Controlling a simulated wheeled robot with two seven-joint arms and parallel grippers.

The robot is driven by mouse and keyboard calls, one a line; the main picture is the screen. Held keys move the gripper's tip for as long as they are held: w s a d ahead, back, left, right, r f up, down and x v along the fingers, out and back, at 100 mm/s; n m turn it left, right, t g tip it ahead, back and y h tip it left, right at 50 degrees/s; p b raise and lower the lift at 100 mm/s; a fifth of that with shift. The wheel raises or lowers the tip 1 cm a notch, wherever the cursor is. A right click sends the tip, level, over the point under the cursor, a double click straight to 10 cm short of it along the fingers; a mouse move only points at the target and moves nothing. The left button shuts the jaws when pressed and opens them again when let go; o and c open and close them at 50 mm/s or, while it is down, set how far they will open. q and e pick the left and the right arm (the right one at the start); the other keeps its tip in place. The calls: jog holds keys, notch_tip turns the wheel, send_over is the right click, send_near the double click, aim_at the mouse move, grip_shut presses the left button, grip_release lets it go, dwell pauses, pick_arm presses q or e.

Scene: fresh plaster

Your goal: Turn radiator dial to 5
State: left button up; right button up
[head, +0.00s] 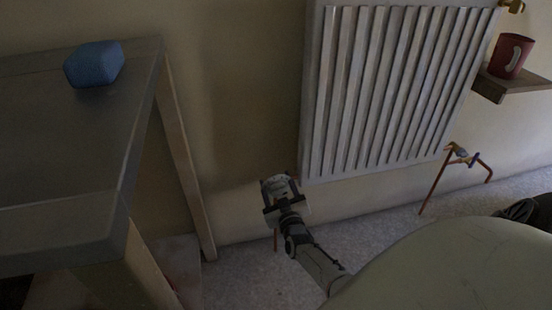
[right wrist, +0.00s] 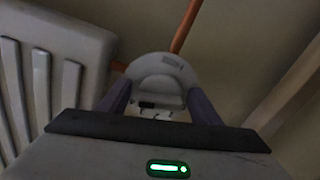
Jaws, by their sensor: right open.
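The white radiator (head: 385,90) hangs on the wall, and its edge also shows at the left of the right wrist view (right wrist: 60,60). The pale, rounded radiator dial (head: 279,182) is at its lower left corner. In the right wrist view the dial (right wrist: 162,72) sits between the two purple-grey fingers, with a small dark mark on top; no number is legible. My right gripper (head: 281,190) is open, with one finger on each side of the dial; I cannot tell if they touch it. My left gripper is not in view.
A grey table (head: 60,150) with a blue block (head: 94,64) stands at the left. A red mug (head: 510,56) sits on a small wall shelf (head: 515,84) at the right. A copper pipe (head: 433,185) runs below the radiator. Floor between table and radiator looks clear.

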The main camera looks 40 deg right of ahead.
aim_at(280, 195)
jog(key=p+v, duration=0.3)
jog(key=v, duration=0.6)
jog(key=shift+r+p, duration=0.1)
jog(key=shift+p, duration=0.2)
jog(key=shift+s+a, duration=0.25)
jog(key=shift+s, duration=0.25)
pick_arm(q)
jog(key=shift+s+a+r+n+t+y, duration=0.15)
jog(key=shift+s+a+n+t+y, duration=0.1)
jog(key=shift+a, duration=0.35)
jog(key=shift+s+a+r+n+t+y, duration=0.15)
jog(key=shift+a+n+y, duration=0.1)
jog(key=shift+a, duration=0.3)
